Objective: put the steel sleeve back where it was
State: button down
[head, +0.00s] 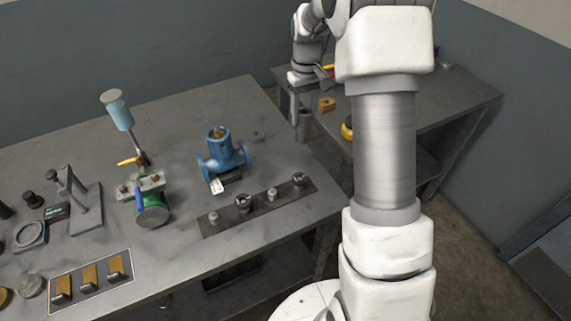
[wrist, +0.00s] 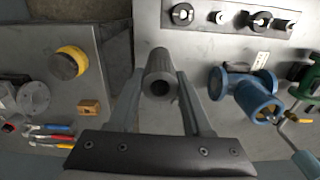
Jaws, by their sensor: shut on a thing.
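The steel sleeve (wrist: 159,64) is a plain grey hollow cylinder. In the wrist view it sits between the two fingers of my gripper (wrist: 160,80), with its open end facing the camera. In the head view the sleeve (head: 304,128) hangs roughly upright below my gripper (head: 303,108), in front of the gap between the two tables. A dark strip (head: 228,221) lies along the front of the left table, bearing short grey pegs and black-collared pieces in a row. It also shows in the wrist view (wrist: 238,17). Which spot the sleeve came from cannot be told.
A blue flanged valve body (head: 222,157) stands behind the strip, and a green valve (head: 152,211) is left of it. The right table (head: 455,95) bears a yellow-rimmed part (wrist: 70,61), an orange-brown block (wrist: 90,107) and coloured-handled tools (wrist: 52,138). My arm hides part of it.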

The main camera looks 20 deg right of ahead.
jog(key=shift+s+d+f, duration=0.25)
jog(key=shift+d+f, duration=0.25)
jog(key=shift+d, duration=0.1)
jog(key=shift+w+a+f+p, duration=0.2)
jog(key=shift+w+a+f, duration=0.9)
jog(key=shift+a+f, duration=0.6)
jog(key=shift+w+a+f+p, duration=0.25)
jog(key=shift+w+a+f, duration=0.8)
jog(key=shift+a+f, duration=0.6)
jog(key=shift+w+a+f+p, duration=0.2)
jog(key=shift+w+a+f, duration=1)
jog(key=shift+f, duration=0.8)
jog(key=shift+s+a+f, duration=0.1)
jog(key=shift+f, duration=0.05)
jog(key=shift+f, duration=0.15)
jog(key=shift+c, duration=1.7)
grip_release()
jog(key=shift+r, duration=0.2)
